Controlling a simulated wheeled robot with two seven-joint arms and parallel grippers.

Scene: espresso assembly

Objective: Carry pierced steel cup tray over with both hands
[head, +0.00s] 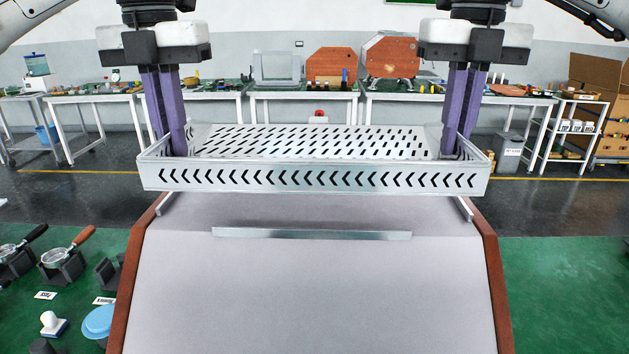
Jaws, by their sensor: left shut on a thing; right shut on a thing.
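The pierced steel cup tray (315,180) is a wide silver box with an arrow-cut front wall and a slotted floor. It looks level, above the far end of a grey body with reddish-brown sides (305,285). I cannot tell whether it touches that body. My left gripper (177,150) is shut on the tray's left end, its purple fingers reaching down at the wall. My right gripper (455,150) is shut on the right end in the same way. The fingertips are partly hidden by the tray walls. The tray is empty.
A metal strip (312,234) lies across the grey body in front of the tray. Portafilters (62,262) in holders and a blue round item (99,321) are at the lower left. Workbenches (300,94) line the back. A shelf cart (573,128) stands at the right.

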